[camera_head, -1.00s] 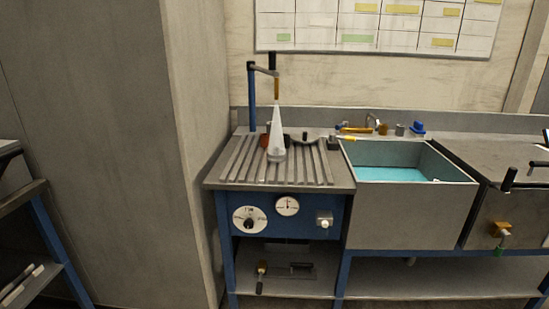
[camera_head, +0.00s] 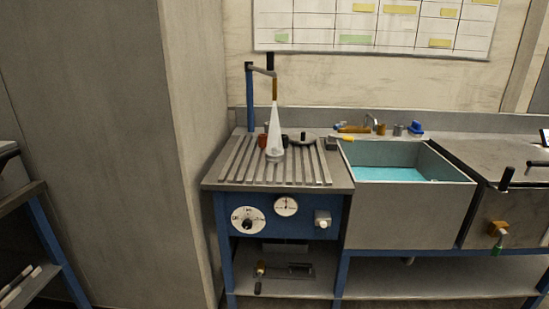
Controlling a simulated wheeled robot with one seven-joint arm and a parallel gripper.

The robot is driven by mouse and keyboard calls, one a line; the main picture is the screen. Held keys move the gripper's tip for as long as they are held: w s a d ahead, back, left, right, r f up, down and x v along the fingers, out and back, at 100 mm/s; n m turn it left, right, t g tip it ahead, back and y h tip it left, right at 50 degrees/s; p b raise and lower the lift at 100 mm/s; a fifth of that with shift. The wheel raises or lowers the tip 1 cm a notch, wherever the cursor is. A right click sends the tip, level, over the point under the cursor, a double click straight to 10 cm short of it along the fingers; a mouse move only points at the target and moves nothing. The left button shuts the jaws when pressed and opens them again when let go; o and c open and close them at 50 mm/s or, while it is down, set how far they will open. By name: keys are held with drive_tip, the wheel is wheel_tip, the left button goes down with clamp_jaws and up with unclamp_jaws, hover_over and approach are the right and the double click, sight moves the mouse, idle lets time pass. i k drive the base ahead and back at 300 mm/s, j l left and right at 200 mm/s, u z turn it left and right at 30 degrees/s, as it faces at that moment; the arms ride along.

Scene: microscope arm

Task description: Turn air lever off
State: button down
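No label marks the air lever, so I cannot tell for sure which part it is. A small brass valve with a black handle (camera_head: 259,279) hangs pointing down at the front of the lower shelf, under the blue control panel (camera_head: 270,208). Another brass valve (camera_head: 497,228) with a green tip sits on the front of the grey unit at far right. A black upright handle (camera_head: 270,62) tops the arm of the blue post (camera_head: 251,98), above a white cone (camera_head: 275,135). My gripper is not in view.
The slatted bench top (camera_head: 225,177) joins a sink (camera_head: 408,215) with blue water. The panel has a dial (camera_head: 248,220), a gauge (camera_head: 286,206) and a white knob (camera_head: 322,218). A grey wall stands left of the bench. A shelf rack (camera_head: 48,245) is at far left.

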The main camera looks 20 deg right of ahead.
sight(331, 137)
drive_tip(key=i+l+z, duration=0.55)
drive_tip(key=i+z, duration=0.2)
drive_tip(key=i, duration=0.2)
drive_tip(key=i+l+z, duration=0.1)
drive_tip(key=i+z, duration=0.25)
drive_tip(key=i, duration=0.15)
